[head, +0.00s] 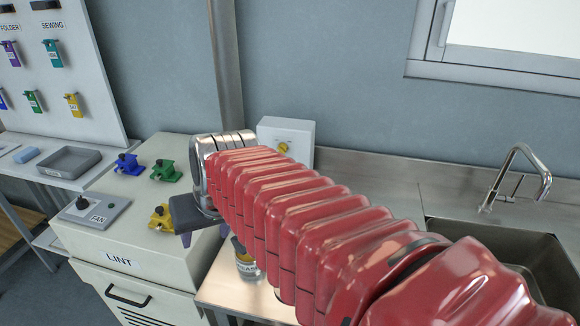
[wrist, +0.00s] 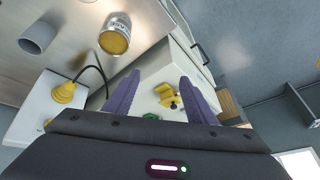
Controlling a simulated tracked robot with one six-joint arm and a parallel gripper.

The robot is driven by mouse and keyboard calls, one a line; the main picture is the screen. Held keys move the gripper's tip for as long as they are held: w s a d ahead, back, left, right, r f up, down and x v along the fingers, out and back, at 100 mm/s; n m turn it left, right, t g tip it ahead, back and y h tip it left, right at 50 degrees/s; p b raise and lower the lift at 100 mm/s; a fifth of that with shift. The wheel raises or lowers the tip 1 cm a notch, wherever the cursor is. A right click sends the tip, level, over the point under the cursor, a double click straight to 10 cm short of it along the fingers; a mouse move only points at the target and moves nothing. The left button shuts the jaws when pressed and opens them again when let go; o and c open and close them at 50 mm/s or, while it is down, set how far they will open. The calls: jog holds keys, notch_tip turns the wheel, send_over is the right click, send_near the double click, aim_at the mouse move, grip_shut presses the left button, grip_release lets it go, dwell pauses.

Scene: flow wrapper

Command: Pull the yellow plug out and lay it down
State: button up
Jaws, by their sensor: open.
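The yellow plug (wrist: 65,92) sits in the white wall box (wrist: 42,100) at the left of the wrist view, with a black cable curving from it. In the head view the white box (head: 301,128) stands behind my arm, which hides its lower part. A round yellow part (head: 283,147) shows on its front; I cannot tell whether it is the plug. My gripper (wrist: 160,78) is open and empty, its purple fingers pointing at the lint machine. The plug is outside the fingers, to their left in the wrist view.
A yellow clamp-like part (wrist: 167,95) on the lint machine (head: 120,257) appears between my fingertips. Blue (head: 128,164) and green (head: 165,171) ones stand behind it. A grease can (wrist: 116,32) and grey cup (wrist: 37,37) stand on the counter near the plug. A sink (head: 520,250) is at right.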

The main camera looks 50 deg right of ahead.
jog(key=w+d+f+m+h, duration=0.1)
jog(key=d+m, duration=0.8)
jog(key=d, duration=2)
jog(key=shift+w+h, duration=0.4)
jog(key=shift+w, duration=0.6)
jog(key=shift+f, duration=0.1)
jog(key=x, duration=1.3)
jog(key=shift+w+f, duration=0.25)
jog(key=shift+w, duration=0.1)
jog(key=shift+c, duration=0.4)
grip_shut()
